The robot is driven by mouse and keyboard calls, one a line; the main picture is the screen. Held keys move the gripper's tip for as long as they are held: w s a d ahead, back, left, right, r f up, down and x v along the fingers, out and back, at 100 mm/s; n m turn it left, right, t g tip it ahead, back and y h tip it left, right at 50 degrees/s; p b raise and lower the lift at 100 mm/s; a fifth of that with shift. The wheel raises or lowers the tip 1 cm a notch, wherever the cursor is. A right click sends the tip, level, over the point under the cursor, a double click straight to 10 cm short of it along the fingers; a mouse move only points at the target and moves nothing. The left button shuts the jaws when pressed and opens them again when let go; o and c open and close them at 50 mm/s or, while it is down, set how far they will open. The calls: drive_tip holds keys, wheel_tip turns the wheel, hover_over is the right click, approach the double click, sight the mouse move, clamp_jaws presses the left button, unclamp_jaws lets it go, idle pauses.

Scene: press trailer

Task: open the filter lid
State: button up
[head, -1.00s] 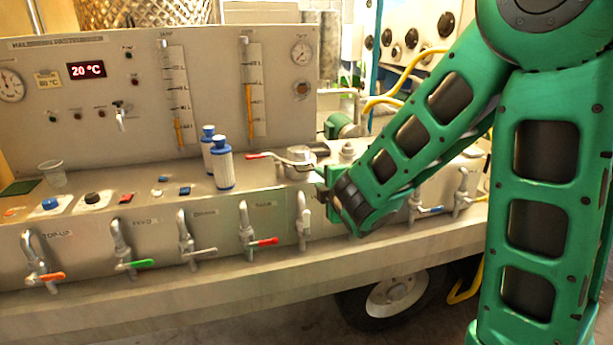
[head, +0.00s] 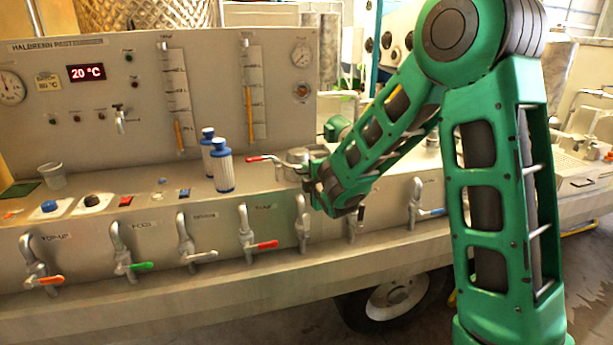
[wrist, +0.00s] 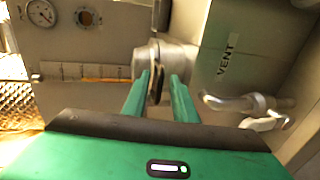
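The filter (head: 299,155) is a short round metal housing on the bench top, and its lid shows only in part behind my gripper. A red-tipped handle (head: 262,158) sticks out to its left. My gripper (head: 306,180) is at the housing's front right side. In the wrist view, the silver housing (wrist: 163,60) lies just ahead of my gripper (wrist: 161,82). The two green fingers are apart, with a thin dark piece (wrist: 155,86) showing between them. I cannot tell whether either finger touches it.
Two blue-capped white bottles (head: 223,171) stand left of the filter. Taps with coloured levers (head: 264,245) line the front panel. A tap (wrist: 232,102) beside the VENT label is close on the right in the wrist view. The gauge panel (head: 130,90) rises behind.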

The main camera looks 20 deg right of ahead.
clamp_jaws()
drive_tip(key=shift+s+f, duration=0.1)
drive_tip(key=shift+f, duration=0.05)
idle(1.2)
